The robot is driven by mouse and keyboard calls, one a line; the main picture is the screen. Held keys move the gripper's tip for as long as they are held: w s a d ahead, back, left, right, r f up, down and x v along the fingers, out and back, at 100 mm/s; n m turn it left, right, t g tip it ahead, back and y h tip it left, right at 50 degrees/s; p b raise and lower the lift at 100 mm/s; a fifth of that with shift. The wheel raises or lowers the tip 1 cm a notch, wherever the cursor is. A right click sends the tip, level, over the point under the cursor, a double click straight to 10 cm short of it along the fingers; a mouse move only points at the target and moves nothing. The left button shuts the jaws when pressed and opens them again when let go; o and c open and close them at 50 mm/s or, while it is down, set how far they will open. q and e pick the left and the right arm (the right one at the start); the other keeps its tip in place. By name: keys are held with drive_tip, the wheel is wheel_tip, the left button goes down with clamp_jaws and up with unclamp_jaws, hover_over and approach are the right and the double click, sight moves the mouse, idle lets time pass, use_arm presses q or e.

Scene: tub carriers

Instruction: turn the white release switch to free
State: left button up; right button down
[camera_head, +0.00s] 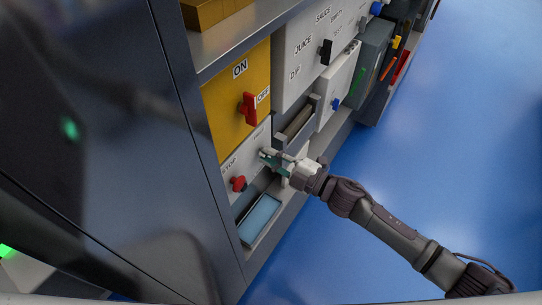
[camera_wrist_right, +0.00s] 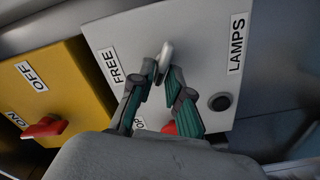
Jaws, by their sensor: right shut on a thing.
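The white release switch (camera_wrist_right: 165,52) is a pale lever on a light grey panel (camera_wrist_right: 115,32). It stands between the FREE label (camera_wrist_right: 114,65) and the LAMPS label (camera_wrist_right: 236,44) in the right wrist view. My right gripper (camera_wrist_right: 163,74) is shut on the lever, its green-padded fingertips on either side of it. In the head view my right gripper (camera_head: 266,157) is against the panel (camera_head: 256,160), just below the FREE label, and covers most of the switch. My left gripper is not in view.
A red knob (camera_head: 238,184) is close on the same panel; it is partly hidden behind my fingers in the wrist view. A black round knob (camera_wrist_right: 220,101) is near LAMPS. A yellow panel with a red ON/OFF switch (camera_head: 249,108) adjoins. The blue floor (camera_head: 430,150) is clear.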

drive_tip(key=c, duration=1.1)
unclamp_jaws()
drive_tip(key=shift+c, duration=0.2)
drive_tip(key=shift+d, duration=0.1)
drive_tip(key=v, duration=1.2)
